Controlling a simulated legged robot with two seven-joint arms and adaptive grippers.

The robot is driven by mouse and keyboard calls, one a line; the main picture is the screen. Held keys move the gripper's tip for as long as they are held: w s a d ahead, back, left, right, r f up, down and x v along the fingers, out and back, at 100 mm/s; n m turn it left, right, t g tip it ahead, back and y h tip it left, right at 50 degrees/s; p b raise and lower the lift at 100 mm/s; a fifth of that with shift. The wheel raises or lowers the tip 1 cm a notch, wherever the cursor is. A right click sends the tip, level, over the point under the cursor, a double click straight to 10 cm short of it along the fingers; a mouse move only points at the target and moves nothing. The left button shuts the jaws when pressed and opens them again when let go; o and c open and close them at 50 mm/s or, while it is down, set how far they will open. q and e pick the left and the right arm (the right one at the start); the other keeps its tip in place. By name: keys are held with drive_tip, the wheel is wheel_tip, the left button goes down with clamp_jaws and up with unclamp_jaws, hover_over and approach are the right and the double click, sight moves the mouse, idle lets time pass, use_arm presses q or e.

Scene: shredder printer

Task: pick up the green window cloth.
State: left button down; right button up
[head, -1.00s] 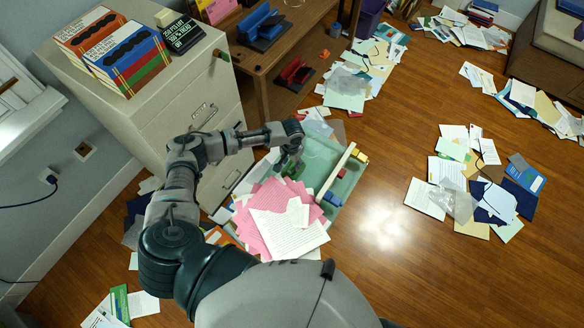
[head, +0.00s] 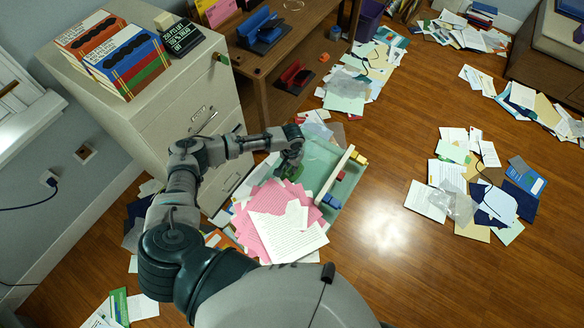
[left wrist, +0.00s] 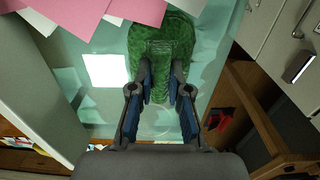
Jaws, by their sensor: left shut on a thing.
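The green window cloth (left wrist: 160,38) is a textured, bright green piece in the left wrist view. It lies over the pale green surface and extends between and beyond my fingers. My left gripper (left wrist: 162,68) is shut on it, with the two blue-padded fingertips a small gap apart. In the head view my left gripper (head: 291,166) reaches down into the open pale green drawer or tray (head: 322,152), and only a little green shows beneath it. Much of the cloth is hidden there by the gripper. My right gripper is not in view.
Pink and white papers (head: 283,224) lie piled at the near end of the tray. A cream bar (head: 335,174) and small coloured blocks (head: 359,158) are at its right side. A filing cabinet (head: 160,95) stands left, a wooden desk (head: 262,62) behind. Scattered papers lie on the floor.

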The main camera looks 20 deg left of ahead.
sight(291, 167)
use_arm(q)
drive_tip(key=shift+r, duration=0.3)
wheel_tip(291, 167, up, 3)
drive_tip(key=shift+s+a+f, duration=0.1)
drive_tip(key=shift+s+a, duration=0.05)
drive_tip(key=s+a+r, duration=0.1)
drive_tip(key=s+a, duration=0.9)
drive_tip(key=a, duration=0.1)
drive_tip(key=shift+s+a+r+p, duration=0.15)
drive_tip(key=shift+r+p, duration=0.1)
drive_tip(key=shift+p, duration=0.1)
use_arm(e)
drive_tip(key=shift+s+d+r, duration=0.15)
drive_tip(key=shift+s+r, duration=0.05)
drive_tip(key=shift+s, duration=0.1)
